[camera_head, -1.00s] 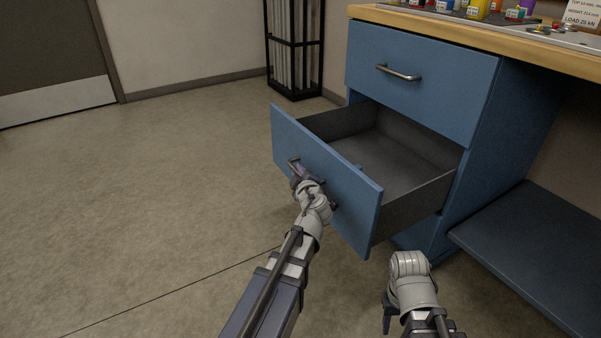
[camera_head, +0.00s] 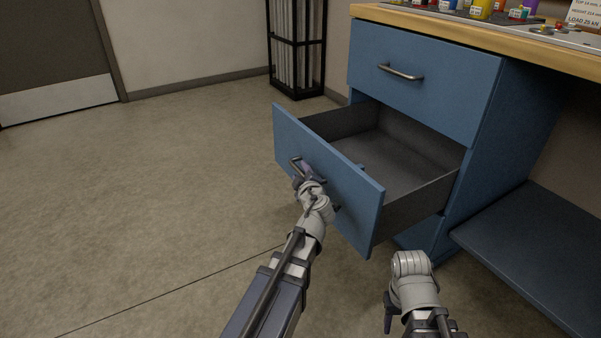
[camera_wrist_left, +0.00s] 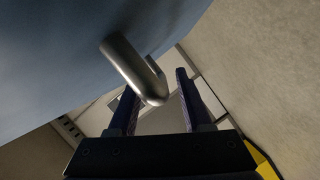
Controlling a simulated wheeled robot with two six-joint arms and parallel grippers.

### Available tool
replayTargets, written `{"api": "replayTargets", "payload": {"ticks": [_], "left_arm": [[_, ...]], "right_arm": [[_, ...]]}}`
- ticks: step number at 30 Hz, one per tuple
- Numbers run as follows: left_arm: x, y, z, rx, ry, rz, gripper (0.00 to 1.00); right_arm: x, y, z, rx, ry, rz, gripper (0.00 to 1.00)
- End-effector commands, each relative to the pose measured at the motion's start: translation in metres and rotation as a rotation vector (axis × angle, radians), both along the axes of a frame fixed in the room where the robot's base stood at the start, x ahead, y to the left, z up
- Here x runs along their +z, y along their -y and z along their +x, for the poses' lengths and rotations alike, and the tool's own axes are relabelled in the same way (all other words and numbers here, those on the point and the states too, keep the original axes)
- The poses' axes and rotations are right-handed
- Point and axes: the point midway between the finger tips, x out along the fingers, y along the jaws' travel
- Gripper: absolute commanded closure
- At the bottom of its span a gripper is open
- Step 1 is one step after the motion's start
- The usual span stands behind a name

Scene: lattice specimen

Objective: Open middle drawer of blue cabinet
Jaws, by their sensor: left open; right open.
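The blue cabinet (camera_head: 520,125) stands at the right. Its middle drawer (camera_head: 345,205) is pulled far out, and its grey, empty-looking inside shows. The drawer's metal handle (camera_head: 296,163) is on its front. My left gripper (camera_head: 299,180) is at that handle. In the left wrist view, my left gripper (camera_wrist_left: 158,100) is open, and the end of the handle (camera_wrist_left: 135,68) reaches toward the space between its fingers. I cannot tell whether they touch. My right gripper (camera_head: 388,318) is low at the front, away from the cabinet.
The top drawer (camera_head: 425,95) is shut. A wooden worktop (camera_head: 480,32) with small coloured items lies above it. A dark blue low shelf (camera_head: 530,245) is at the right. A black rack (camera_head: 297,50) stands at the back. Floor at the left is clear.

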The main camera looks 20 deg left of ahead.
Motion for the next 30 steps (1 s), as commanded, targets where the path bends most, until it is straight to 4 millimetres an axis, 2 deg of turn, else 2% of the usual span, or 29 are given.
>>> {"api": "replayTargets", "payload": {"ticks": [13, 30], "left_arm": [[0.015, 0.035, -0.055, -0.002, 0.0, 0.0, 0.5], [0.015, 0.039, -0.058, 0.0, 0.0, 0.0, 0.5]], "right_arm": [[0.015, 0.0, 0.0, 0.0, 0.0, 0.0, 0.5], [0.015, 0.0, 0.0, 0.0, 0.0, 0.0, 0.5]]}}
